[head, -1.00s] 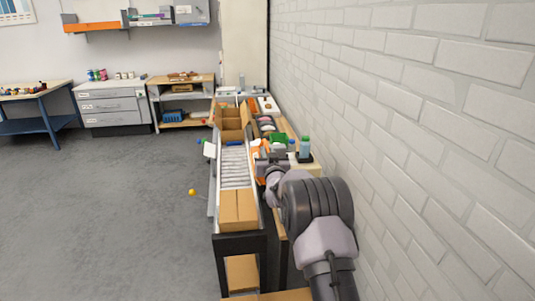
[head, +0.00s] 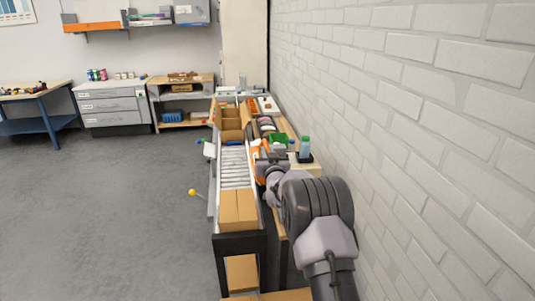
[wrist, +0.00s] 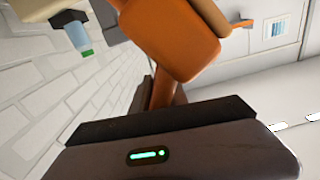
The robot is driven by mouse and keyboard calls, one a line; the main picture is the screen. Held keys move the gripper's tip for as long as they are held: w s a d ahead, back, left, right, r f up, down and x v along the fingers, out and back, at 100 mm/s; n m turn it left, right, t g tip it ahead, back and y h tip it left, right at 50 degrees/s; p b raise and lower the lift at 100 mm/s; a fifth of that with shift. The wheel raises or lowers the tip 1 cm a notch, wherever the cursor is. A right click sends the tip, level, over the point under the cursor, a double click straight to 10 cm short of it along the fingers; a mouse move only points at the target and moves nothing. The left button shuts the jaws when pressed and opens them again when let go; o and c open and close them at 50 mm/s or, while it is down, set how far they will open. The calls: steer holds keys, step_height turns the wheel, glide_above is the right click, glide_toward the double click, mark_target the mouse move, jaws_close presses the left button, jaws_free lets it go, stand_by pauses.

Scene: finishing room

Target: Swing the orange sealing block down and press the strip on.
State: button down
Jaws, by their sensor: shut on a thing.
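The orange sealing block (wrist: 172,38) fills the upper middle of the wrist view, with a narrower orange part (wrist: 166,90) running down behind the dark gripper body. In the head view a small orange patch (head: 256,146) shows beside my gripper (head: 270,160), at the right side of the roller conveyor. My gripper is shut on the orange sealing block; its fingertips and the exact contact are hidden. No strip can be made out in either view.
The roller conveyor (head: 234,167) carries a closed carton (head: 238,208) at its near end and an open carton (head: 229,122) farther off. A green-capped bottle (head: 304,148) stands right of my gripper. The brick wall (head: 420,120) is close on the right; the floor at left is open.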

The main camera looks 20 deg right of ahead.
steer(key=shift+f, duration=0.15)
steer(key=shift+w+a+f+n+h+b, duration=0.15)
steer(key=shift+w+a+f+n+b, duration=0.5)
steer(key=shift+a+f+n+b, duration=1.6)
steer(key=shift+w+a+f+n+h+b, duration=0.2)
steer(key=shift+w+a+f+n+b, duration=0.85)
steer(key=shift+a+f, duration=1.9)
steer(key=shift+w+a+f+n+h+b, duration=0.15)
steer(key=shift+w+a+f+n+b, duration=0.15)
steer(key=shift+a+f+n+b, duration=2.25)
steer(key=shift+d+f+m+p, duration=0.25)
steer(key=shift+f+p, duration=0.05)
steer(key=shift+p, duration=0.1)
steer(key=c, duration=1.4)
jaws_free()
steer(key=shift+d, duration=0.15)
